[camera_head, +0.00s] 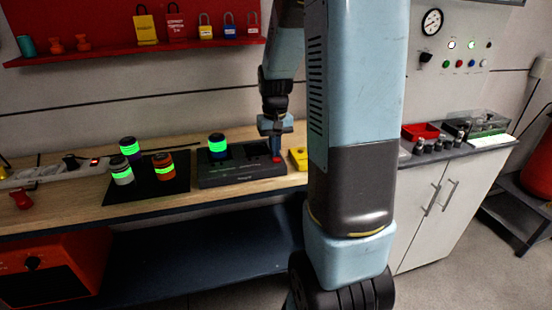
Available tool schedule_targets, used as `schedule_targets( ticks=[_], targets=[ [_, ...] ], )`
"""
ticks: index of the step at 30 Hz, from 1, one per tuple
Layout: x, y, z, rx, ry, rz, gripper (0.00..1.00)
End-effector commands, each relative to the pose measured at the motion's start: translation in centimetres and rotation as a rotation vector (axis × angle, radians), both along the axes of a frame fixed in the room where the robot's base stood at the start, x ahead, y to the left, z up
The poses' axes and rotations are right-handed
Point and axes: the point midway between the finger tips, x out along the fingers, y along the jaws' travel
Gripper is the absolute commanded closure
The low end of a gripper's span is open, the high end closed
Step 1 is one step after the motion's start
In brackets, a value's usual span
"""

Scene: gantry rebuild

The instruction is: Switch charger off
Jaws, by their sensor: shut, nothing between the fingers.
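The charger (222,176) is a dark flat box on the wooden workbench, left of my large arm link. A cylinder with a glowing green band (218,146) stands in its left part. A small red button or switch (277,159) shows at its right end. My gripper (276,154) points down over that right end, shut and empty, with its tips at or just above the red switch. I cannot tell whether they touch it. The fingertips are small in this view.
Several green-banded cylinders stand on a black mat (178,190) left of the charger. A power strip (40,176) lies farther left. A yellow object (299,158) sits close right of the charger. A red shelf (130,52) with padlocks hangs above.

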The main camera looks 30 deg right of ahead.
Motion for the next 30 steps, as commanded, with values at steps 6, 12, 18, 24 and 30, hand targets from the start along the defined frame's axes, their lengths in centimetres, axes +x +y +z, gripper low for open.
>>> schedule_targets(
  ticks=[6,12,18,24,30],
  targets=[
    [0.0,0.0,0.3,0.0,0.0,0.0,1.0],
    [0.0,0.0,1.6,0.0,-0.002,0.0,1.0],
    [0.0,0.0,2.9,0.0,-0.001,0.0,1.0],
    [0.0,0.0,4.2,0.0,-0.002,0.0,1.0],
    [0.0,0.0,5.5,0.0,-0.001,0.0,1.0]
  ],
)
